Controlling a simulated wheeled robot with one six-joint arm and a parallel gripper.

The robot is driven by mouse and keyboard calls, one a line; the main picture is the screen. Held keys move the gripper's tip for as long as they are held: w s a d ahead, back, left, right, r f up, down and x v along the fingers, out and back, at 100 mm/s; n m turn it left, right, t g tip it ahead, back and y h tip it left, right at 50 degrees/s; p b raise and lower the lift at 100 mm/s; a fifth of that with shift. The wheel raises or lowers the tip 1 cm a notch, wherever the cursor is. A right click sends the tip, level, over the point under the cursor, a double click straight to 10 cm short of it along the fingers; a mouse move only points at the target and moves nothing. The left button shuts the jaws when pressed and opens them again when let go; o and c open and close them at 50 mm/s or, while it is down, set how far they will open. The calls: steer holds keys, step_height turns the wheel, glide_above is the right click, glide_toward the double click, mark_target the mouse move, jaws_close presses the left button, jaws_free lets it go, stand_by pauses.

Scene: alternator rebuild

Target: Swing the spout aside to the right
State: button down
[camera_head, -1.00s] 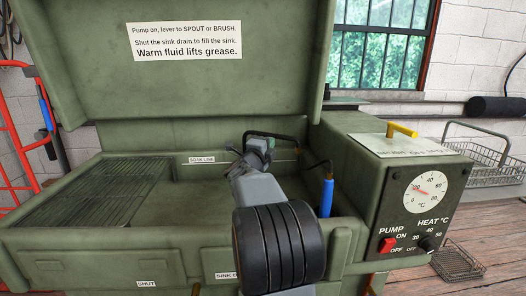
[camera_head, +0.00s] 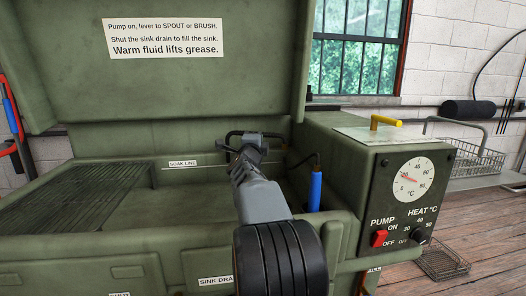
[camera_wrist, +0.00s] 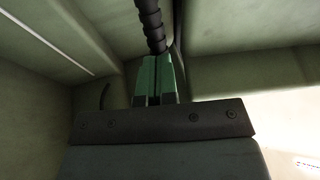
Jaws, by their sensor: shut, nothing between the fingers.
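The spout (camera_head: 268,134) is a thin black pipe at the back of the green sink, bent over to the left. In the wrist view a black ribbed length of it (camera_wrist: 150,25) rises just beyond the fingertips. My gripper (camera_head: 247,150) reaches into the sink from the front, its tip just below and in front of the spout. Its green fingers (camera_wrist: 155,75) are shut together and empty. I cannot tell whether they touch the spout. My grey wrist hides part of the sink floor.
The blue-handled brush (camera_head: 315,190) stands at the sink's right side. A control box with a gauge (camera_head: 414,180), a red pump switch (camera_head: 380,238) and a yellow lever (camera_head: 387,121) stands right. The raised lid (camera_head: 220,90) is behind; a grate (camera_head: 75,195) lies left.

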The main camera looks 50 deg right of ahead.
steer(key=shift+n+t+y, duration=0.3)
steer(key=shift+t+y, duration=0.1)
steer(key=shift+a, duration=0.1)
steer(key=v, duration=0.7)
steer(key=w+a+r+n+y+p, duration=0.1)
steer(key=a+r+n+y+p, duration=0.2)
steer(key=a+n+y+p, duration=0.6)
steer(key=a+r+n+y+p, duration=0.4)
steer(key=a+n+p, duration=0.3)
steer(key=a+p, duration=0.5)
steer(key=s+a+r+n+g+y+p, duration=0.1)
steer(key=s+a+n+g+p, duration=0.3)
steer(key=s+p, duration=0.4)
steer(key=s+a+r+n+g+y+p, duration=0.2)
steer(key=s+a+n+g+p, duration=0.2)
steer(key=s+a+n+p, duration=0.3)
steer(key=shift+s+a+n+g+p, duration=0.15)
steer(key=shift+s+n+g+p, duration=0.15)
steer(key=shift+s+n+p, duration=0.65)
steer(key=shift+w, duration=0.1)
